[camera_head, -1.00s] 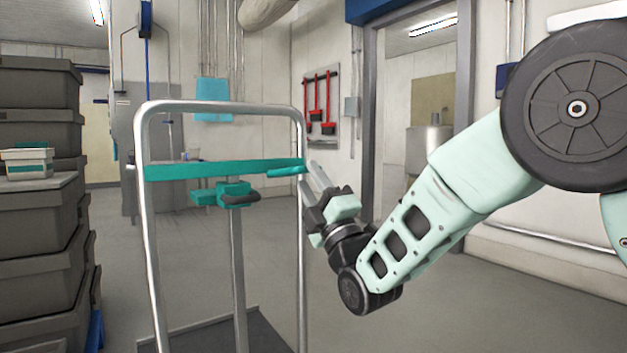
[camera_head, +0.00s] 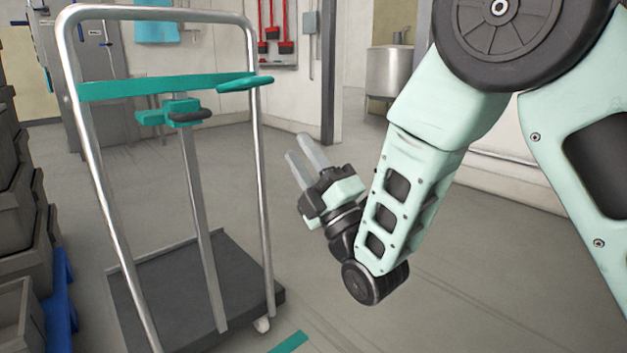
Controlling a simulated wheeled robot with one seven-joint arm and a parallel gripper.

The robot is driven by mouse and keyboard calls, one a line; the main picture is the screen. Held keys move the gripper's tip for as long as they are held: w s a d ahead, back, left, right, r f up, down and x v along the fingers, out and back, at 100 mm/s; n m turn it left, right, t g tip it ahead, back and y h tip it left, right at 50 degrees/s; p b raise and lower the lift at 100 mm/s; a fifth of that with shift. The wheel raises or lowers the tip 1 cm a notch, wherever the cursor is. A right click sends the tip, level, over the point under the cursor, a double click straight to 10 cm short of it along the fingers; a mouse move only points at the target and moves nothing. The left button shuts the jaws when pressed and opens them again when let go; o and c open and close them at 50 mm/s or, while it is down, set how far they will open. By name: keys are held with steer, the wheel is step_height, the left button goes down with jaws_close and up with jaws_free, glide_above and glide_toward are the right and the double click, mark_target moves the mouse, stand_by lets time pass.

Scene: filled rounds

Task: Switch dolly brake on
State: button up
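The dolly stands left of centre, with a dark flat deck (camera_head: 165,282), a tall silver tube frame (camera_head: 256,150) and a teal crossbar (camera_head: 165,87). A teal block with a dark grip (camera_head: 190,116) sits on a central post below the crossbar. A teal lever-like piece (camera_head: 245,83) sticks out at the crossbar's right end. I cannot tell which of these is the brake. My gripper (camera_head: 306,152) is right of the frame, apart from it, its two pale fingers spread and pointing up-left. Nothing is between them.
Dark stacked crates (camera_head: 18,190) with a blue piece (camera_head: 58,290) line the left edge. A teal floor strip (camera_head: 290,343) lies near the dolly's front right corner. A metal sink (camera_head: 390,70) stands beyond the doorway. Open floor lies right of the dolly.

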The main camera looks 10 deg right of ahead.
steer(key=shift+b+v, duration=1.45)
steer(key=shift+v, duration=0.3)
steer(key=shift+w+a, duration=0.1)
steer(key=s+a+f+m+g+h+p, duration=0.2)
steer(key=s+f+m+g+h+p, duration=0.4)
steer(key=f+m+g+h, duration=0.4)
steer(key=s+d+m+g+h+p, duration=0.1)
steer(key=s+d+m+g+h, duration=0.15)
steer(key=s+d+g, duration=0.55)
steer(key=s+d+m+g+h+p, duration=0.1)
steer(key=s+m+g+p, duration=0.2)
steer(key=s, duration=0.8)
step_height(320, 180, up, 38)
steer(key=s+m+p, duration=0.1)
steer(key=p, duration=3.5)
steer(key=shift+d+m+g+p, duration=0.3)
steer(key=shift+m+p, duration=0.05)
